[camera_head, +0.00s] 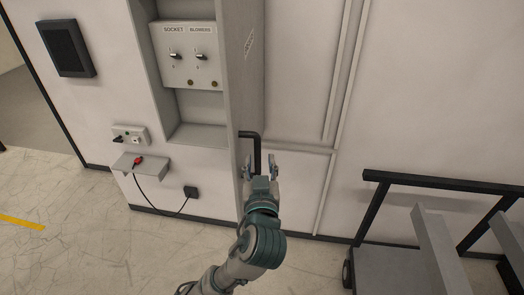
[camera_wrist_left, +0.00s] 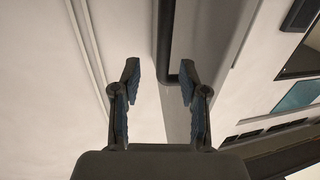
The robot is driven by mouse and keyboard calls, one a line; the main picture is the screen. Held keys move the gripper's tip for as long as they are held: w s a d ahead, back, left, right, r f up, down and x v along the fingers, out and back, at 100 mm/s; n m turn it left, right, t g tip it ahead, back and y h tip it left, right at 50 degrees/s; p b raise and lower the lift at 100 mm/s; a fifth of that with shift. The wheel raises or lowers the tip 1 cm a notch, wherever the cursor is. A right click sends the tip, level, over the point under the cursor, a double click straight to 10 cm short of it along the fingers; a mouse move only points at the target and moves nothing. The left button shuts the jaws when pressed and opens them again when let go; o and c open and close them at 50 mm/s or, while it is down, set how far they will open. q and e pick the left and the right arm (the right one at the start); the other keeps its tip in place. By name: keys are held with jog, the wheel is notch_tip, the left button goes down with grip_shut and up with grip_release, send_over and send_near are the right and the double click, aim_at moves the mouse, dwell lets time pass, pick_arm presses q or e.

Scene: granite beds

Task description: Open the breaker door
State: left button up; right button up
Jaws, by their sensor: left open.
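The grey breaker door (camera_head: 229,80) stands swung out from the wall, and the inside of the breaker box (camera_head: 197,133) shows to its left. A black bar handle (camera_head: 257,150) is on the door's right side, near its lower part. My left gripper (camera_head: 259,165) is open at the handle's lower end. In the left wrist view, the handle (camera_wrist_left: 165,40) comes down between the open fingers (camera_wrist_left: 159,75), and its bend is close to the right fingertip. Whether a finger touches it I cannot tell. My right gripper is not in view.
A panel marked SOCKET and BLOWERS (camera_head: 187,56) with switches sits in the box. A wall outlet (camera_head: 131,135) and a small shelf with a red-topped item (camera_head: 140,163) are at left. A dark-railed cart (camera_head: 445,183) stands at right.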

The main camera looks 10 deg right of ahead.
pick_arm(q)
jog(key=s, duration=0.5)
jog(key=shift+s+a+f, duration=0.1)
jog(key=shift+s+a, duration=0.2)
